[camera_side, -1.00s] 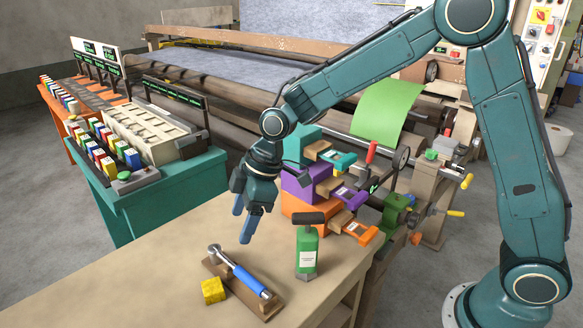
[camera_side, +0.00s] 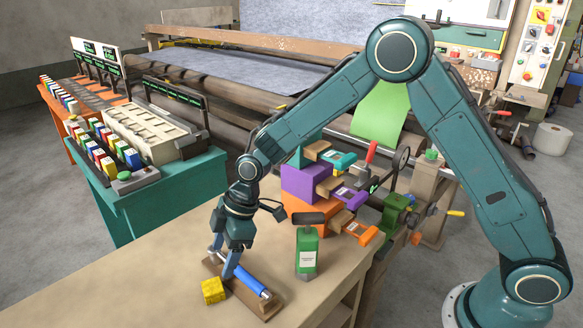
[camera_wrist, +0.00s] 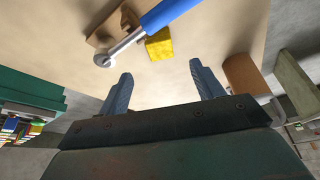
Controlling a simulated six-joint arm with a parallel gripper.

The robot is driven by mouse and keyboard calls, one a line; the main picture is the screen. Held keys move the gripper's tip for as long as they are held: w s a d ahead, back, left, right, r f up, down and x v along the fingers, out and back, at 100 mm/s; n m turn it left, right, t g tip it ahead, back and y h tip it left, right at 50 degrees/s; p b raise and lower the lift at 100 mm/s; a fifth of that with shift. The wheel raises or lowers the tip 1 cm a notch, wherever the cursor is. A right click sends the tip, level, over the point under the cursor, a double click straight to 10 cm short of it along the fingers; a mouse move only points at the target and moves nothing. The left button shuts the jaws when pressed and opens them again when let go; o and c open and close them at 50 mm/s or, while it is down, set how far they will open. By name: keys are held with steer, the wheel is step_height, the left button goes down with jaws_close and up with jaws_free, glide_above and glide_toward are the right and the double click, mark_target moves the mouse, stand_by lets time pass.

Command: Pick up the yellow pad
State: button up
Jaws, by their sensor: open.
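The yellow pad (camera_side: 213,290) is a small block lying on the tan workbench, just left of a wooden board. It also shows in the wrist view (camera_wrist: 159,45), beside the blue handle and ahead of my fingers. My gripper (camera_side: 224,262) is open and empty, with its blue fingers pointing down above the board, behind the pad in the side view. In the wrist view its two fingertips (camera_wrist: 161,75) are apart with nothing between them.
The bench (camera_side: 130,300) is clear at left.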

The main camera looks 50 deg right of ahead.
mark_target(213, 285)
steer(key=shift+x, duration=2.05)
steer(key=shift+f, duration=0.1)
steer(key=shift+x, duration=2.5)
steer(key=c, duration=1)
steer(key=shift+c, duration=0.2)
step_height(213, 285, up, 20)
